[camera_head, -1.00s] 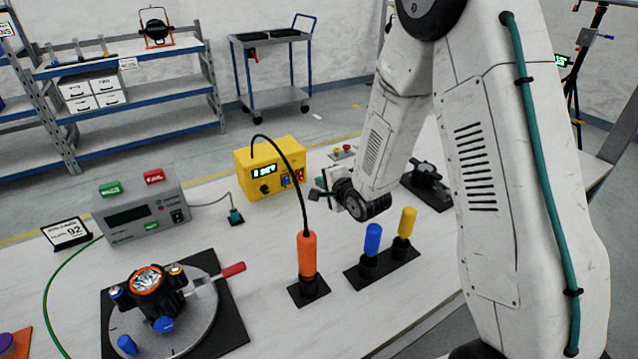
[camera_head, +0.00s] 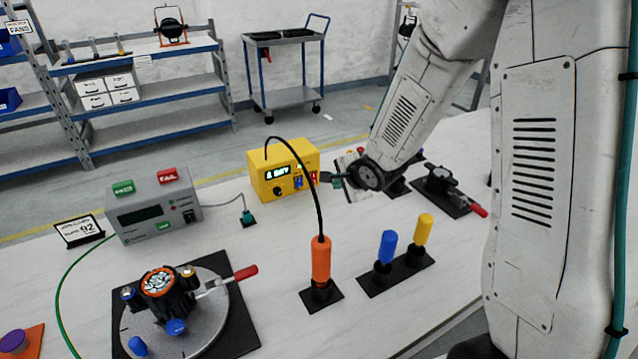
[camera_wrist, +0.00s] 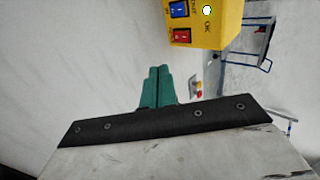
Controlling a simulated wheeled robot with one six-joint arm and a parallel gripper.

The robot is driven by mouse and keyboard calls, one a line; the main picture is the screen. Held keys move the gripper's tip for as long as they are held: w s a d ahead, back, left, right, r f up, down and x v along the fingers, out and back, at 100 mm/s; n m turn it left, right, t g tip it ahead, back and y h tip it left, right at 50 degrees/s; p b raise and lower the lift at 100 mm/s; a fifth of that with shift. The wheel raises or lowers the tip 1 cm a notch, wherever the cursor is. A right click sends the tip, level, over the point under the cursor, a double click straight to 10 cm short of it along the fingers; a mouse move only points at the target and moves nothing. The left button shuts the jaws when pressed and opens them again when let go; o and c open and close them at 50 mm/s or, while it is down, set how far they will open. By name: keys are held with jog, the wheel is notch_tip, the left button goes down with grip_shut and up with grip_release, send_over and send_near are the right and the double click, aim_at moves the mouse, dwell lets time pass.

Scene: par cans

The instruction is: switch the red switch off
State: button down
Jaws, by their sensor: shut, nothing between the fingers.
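The yellow box (camera_head: 266,184) stands on the workbench with a lit display on its front. Its red switch (camera_head: 313,177) is at the right end of the front face, beside a blue switch (camera_head: 298,182). In the wrist view the red switch (camera_wrist: 181,36) and the blue switch (camera_wrist: 179,9) show at the top, a little beyond my fingertips. My gripper (camera_head: 328,177) has its green fingers (camera_wrist: 157,72) closed together and empty. The fingers point at the red switch from the right, close to it; I cannot tell whether they touch it. The switch's position is too small to read.
A black cable arches from the yellow box to an orange handle (camera_head: 320,258) in front. A grey tester (camera_head: 153,205) stands left. Blue (camera_head: 387,246) and yellow (camera_head: 423,229) handles stand in a black holder. A lamp assembly (camera_head: 160,285) sits on a turntable at front left.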

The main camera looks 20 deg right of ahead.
aim_at(314, 178)
jog(key=x, duration=0.9)
jog(key=shift+w+f, duration=0.2)
jog(key=shift+w, duration=0.05)
jog(key=w, duration=0.3)
jog(key=shift+w+a+f, duration=0.15)
jog(key=shift+a+f, duration=0.15)
jog(key=shift+w+a, duration=0.1)
jog(key=shift+w, duration=0.35)
